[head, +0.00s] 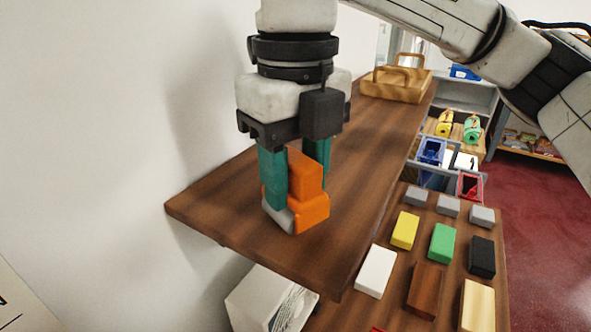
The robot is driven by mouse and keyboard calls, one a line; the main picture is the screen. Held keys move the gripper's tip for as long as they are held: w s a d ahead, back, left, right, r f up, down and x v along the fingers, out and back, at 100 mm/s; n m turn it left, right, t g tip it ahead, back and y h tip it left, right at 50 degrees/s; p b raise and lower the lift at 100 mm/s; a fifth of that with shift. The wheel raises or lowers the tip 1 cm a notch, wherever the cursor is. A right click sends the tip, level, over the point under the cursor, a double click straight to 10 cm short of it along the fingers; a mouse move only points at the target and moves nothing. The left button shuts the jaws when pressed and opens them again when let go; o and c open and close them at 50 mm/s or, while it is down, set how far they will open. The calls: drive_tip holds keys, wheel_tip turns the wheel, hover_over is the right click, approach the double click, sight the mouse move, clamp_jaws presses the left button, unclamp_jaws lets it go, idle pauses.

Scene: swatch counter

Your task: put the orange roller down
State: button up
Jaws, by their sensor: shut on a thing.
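The orange roller (312,207) is an orange block shape with a grey part at its lower left. It is at the near end of the upper wooden shelf (215,205). My gripper (292,185) points straight down with teal fingers, shut on the orange roller from its two sides. The roller's underside is at or very near the shelf top; I cannot tell whether it touches. The fingers and gripper body hide part of the roller.
A wooden basket with handles (396,85) stands at the shelf's far end. A lower counter at right holds several blocks, including yellow (405,231), green (442,243) and white (376,271). A white box (270,298) sits below the shelf. The shelf's middle is clear.

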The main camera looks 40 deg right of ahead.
sight(295, 158)
drive_tip(key=shift+s+f+b, duration=0.1)
drive_tip(key=shift+f+b, duration=0.45)
drive_tip(key=shift+f, duration=0.15)
drive_tip(key=o, duration=1)
drive_tip(key=shift+r+p, duration=0.5)
drive_tip(key=shift+p, duration=0.05)
wheel_tip(295, 158, up, 13)
drive_tip(key=shift+f+b, duration=0.2)
drive_tip(key=shift+b, duration=0.5)
